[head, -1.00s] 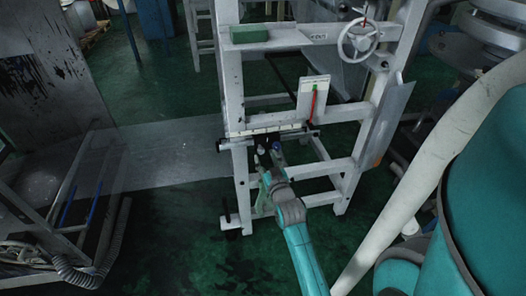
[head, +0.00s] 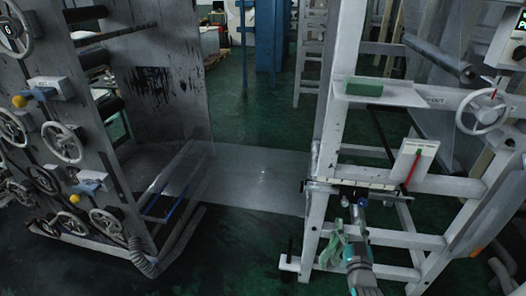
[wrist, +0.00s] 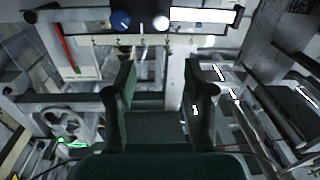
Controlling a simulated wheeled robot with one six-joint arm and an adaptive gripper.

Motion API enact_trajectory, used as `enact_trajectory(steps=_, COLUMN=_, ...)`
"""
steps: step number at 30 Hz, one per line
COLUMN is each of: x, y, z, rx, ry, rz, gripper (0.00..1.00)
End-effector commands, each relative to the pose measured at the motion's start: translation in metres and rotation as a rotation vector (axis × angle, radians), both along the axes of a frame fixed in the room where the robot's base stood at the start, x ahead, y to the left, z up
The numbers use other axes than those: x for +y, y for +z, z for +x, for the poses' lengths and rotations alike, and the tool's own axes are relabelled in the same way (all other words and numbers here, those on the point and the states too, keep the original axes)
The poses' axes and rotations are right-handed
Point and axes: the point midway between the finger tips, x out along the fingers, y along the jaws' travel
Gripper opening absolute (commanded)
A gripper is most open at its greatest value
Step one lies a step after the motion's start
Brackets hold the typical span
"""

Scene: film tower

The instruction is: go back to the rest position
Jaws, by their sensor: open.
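My gripper (head: 347,232) is low in front of the white steel frame (head: 325,140), just below its crossbar with a pale strip (head: 365,183). In the wrist view, the two dark green fingers of my gripper (wrist: 163,85) stand wide apart with nothing between them. Beyond them, a blue knob (wrist: 121,20) and a white knob (wrist: 161,22) sit on a dark block at the top. The head view does not show clearly whether my gripper touches the frame.
A grey machine panel with several handwheels (head: 62,142) stands at the left. A white handwheel (head: 481,111), a green block (head: 364,90) and a red-marked gauge plate (head: 415,160) are on the frame. Green floor (head: 262,115) is open behind, between panel and frame.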

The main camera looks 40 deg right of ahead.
Motion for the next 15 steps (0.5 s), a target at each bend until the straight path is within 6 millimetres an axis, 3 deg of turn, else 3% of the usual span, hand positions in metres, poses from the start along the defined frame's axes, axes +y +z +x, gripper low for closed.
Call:
enact_trajectory(steps=5, x=0.003, y=-0.002, z=0.000, rx=0.002, ry=0.005, rz=0.002, gripper=0.54)
enact_trajectory(steps=8, x=0.022, y=-0.009, z=-0.001, rx=0.008, ry=0.029, rz=0.011, gripper=0.54)
enact_trajectory(steps=11, x=0.059, y=-0.020, z=-0.004, rx=0.019, ry=0.080, rz=0.028, gripper=0.54)
enact_trajectory(steps=15, x=0.124, y=-0.036, z=-0.018, rx=0.041, ry=0.174, rz=0.057, gripper=0.54)
